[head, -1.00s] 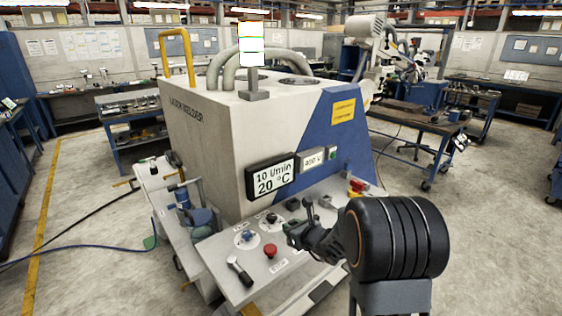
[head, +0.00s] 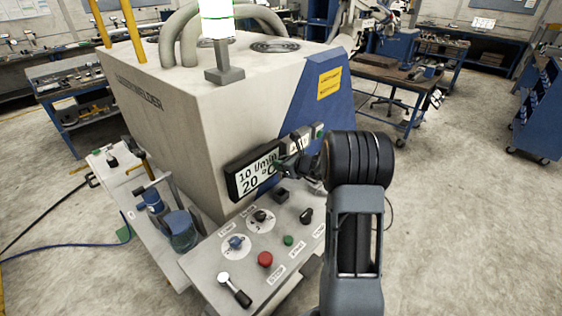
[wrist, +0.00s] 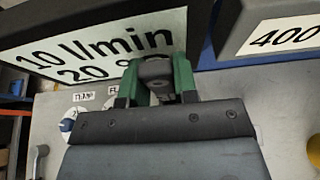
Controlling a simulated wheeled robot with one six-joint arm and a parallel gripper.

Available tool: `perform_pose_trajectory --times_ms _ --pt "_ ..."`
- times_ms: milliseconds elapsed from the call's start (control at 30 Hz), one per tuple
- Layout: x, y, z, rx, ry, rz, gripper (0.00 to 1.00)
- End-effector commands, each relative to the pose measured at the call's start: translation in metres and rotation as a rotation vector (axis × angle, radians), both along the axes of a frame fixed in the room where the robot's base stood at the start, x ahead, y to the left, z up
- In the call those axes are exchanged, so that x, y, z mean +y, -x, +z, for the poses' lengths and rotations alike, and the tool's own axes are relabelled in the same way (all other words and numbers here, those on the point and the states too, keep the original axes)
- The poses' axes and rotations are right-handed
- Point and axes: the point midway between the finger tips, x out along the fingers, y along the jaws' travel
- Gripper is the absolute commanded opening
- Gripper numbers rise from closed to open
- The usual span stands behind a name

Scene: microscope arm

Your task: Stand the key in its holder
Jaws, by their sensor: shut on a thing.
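My gripper (head: 284,168) is in front of the right end of the machine's display, above the sloped control panel. In the wrist view its two green fingers (wrist: 156,80) are shut on a dark grey rounded piece, which I take to be the key (wrist: 156,72). Only the piece's upper part shows; the rest is hidden by the fingers and gripper body. A small dark block (head: 281,196) stands on the panel below my gripper; it may be the holder, but I cannot tell for sure.
The control panel carries a blue knob (head: 236,242), a red button (head: 265,259), a green button (head: 288,240), a black knob (head: 306,215) and a lever (head: 235,289). The "10 l/min 20 °C" display (head: 250,178) is close behind my gripper. Open floor lies to the right.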

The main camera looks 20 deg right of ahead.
Motion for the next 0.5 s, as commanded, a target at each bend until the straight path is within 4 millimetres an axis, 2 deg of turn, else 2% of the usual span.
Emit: perform_pose_trajectory --times_ms 367,500 --pt "-0.0005 0.0014 -0.0012 0.000 0.002 0.000 0.00" --pt "-0.0012 0.0017 -0.0088 0.001 0.002 -0.002 0.00"
